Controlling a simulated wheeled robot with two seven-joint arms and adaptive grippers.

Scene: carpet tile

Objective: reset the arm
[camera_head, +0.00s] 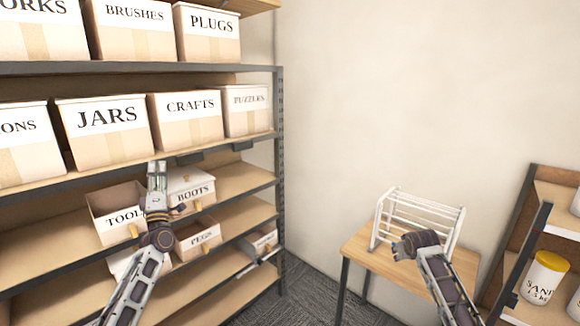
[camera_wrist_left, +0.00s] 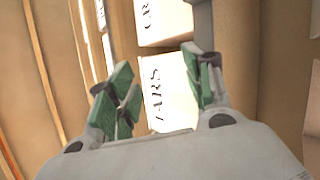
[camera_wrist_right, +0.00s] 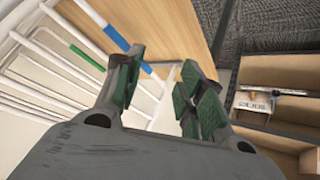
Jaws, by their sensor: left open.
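My left gripper (camera_head: 157,168) is in front of the left shelf, beside the TOOLS and BOOTS boxes, with its fingers pointing up. In the left wrist view its fingers (camera_wrist_left: 160,90) are apart with nothing between them, and the JARS box (camera_wrist_left: 168,92) shows beyond. My right arm reaches over the small table, and its gripper (camera_head: 415,241) is in front of the white rack (camera_head: 425,212). In the right wrist view its fingers (camera_wrist_right: 160,90) are apart and empty above the rack bars (camera_wrist_right: 60,70). I cannot tell whether a finger touches a bar.
A tall shelf (camera_head: 245,175) with labelled boxes fills the left. The TOOLS box (camera_head: 115,215) and BOOTS box (camera_head: 190,188) are close to my left gripper. The small wooden table (camera_head: 372,255) carries the rack. A shelf (camera_head: 530,235) with a yellow-lidded SAND canister (camera_head: 546,278) stands at the right.

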